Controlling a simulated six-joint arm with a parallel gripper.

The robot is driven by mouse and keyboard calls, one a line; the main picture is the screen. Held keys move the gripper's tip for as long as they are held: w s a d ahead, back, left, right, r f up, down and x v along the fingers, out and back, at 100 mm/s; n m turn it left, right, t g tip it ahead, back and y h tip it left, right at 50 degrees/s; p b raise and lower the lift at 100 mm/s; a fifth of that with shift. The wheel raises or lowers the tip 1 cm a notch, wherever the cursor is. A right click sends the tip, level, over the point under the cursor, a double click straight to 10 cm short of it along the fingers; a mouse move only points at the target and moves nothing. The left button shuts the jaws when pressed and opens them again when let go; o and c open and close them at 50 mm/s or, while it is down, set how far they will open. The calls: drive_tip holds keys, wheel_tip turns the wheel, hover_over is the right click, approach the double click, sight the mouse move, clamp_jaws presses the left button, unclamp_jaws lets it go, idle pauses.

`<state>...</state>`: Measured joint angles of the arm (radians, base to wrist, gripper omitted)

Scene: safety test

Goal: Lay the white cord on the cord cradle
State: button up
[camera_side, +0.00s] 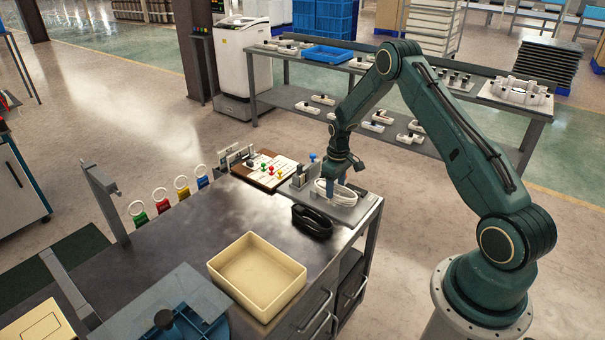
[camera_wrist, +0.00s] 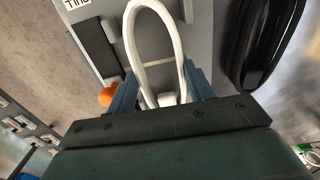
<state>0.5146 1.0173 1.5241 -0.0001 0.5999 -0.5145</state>
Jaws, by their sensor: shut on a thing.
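The white cord (camera_side: 341,195) is a loop at the far right corner of the bench, low over a grey plate (camera_side: 352,213). My gripper (camera_side: 333,190) points down and is shut on the cord. In the wrist view the white cord (camera_wrist: 130,35) runs as a long loop between the two blue fingers of my gripper (camera_wrist: 160,88), over the grey plate (camera_wrist: 197,30). I cannot tell whether the cord touches the plate. I cannot clearly single out the cord cradle; the plate may be part of it.
A black coiled item (camera_side: 311,222) lies close in front of the plate, and a cream bin (camera_side: 257,290) stands nearer. A board with coloured knobs (camera_side: 268,172) lies to the left. The bench middle (camera_side: 190,235) is clear.

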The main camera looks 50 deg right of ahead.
drive_tip(key=shift+f, duration=0.2)
drive_tip(key=o, duration=1.1)
drive_tip(key=shift+o, duration=0.2)
wheel_tip(320, 180, up, 14)
